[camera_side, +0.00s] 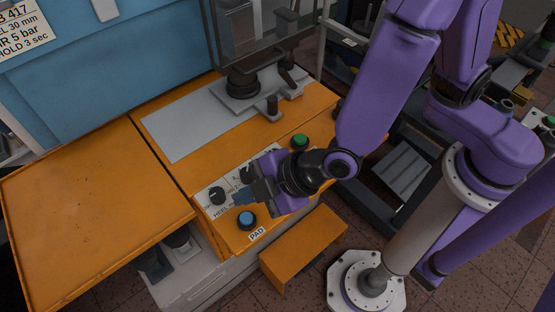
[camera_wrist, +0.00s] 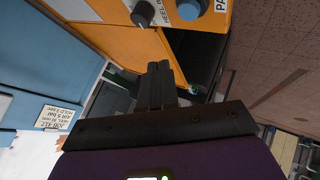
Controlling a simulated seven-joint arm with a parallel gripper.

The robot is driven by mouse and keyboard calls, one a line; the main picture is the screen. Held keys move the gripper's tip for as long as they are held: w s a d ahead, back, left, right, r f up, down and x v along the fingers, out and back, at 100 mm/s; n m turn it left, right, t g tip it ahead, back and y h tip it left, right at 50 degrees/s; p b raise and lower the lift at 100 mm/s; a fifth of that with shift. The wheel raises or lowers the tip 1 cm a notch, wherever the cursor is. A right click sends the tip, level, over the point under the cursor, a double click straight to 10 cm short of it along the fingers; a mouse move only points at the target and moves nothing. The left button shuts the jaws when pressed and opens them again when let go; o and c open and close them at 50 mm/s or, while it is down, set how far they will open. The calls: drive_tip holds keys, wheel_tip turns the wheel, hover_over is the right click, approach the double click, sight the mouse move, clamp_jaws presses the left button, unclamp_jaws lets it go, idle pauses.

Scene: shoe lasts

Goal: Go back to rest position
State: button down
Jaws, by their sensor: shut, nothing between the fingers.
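My gripper (camera_side: 243,198) is over the front of the orange machine's control panel in the side view, its fingers pointing left. In the wrist view my gripper (camera_wrist: 160,80) shows as two dark fingers pressed together with nothing between them. The blue button (camera_side: 247,220) labelled PAD is just below the fingers in the side view; the wrist view shows the blue button (camera_wrist: 190,10) at the top edge. A black knob (camera_side: 217,196) is left of the fingertips, and the wrist view shows this knob (camera_wrist: 143,14) too. Whether the fingers touch the panel, I cannot tell.
A green button (camera_side: 299,141) is behind my wrist. A grey plate (camera_side: 185,127) and a clamp-like fixture (camera_side: 243,86) stand on the orange top. A blue cabinet (camera_side: 100,80) rises behind. A bare orange tabletop (camera_side: 90,210) lies left, and an orange block (camera_side: 303,245) juts out in front.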

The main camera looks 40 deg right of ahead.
drive_tip(key=s+d+r+m+g+h, duration=0.1)
drive_tip(key=s+d+r+g+h, duration=0.1)
drive_tip(key=d, duration=0.8)
drive_tip(key=s+d+r+m+g+h, duration=0.2)
drive_tip(key=s+d+r, duration=0.2)
drive_tip(key=d, duration=0.7)
drive_tip(key=s+d+r+m+g+h, duration=0.1)
drive_tip(key=s+d+r, duration=0.3)
drive_tip(key=d, duration=0.6)
drive_tip(key=shift+d+r+m+g+h, duration=0.15)
drive_tip(key=shift+d+m+g+h, duration=0.25)
drive_tip(key=shift+g, duration=0.4)
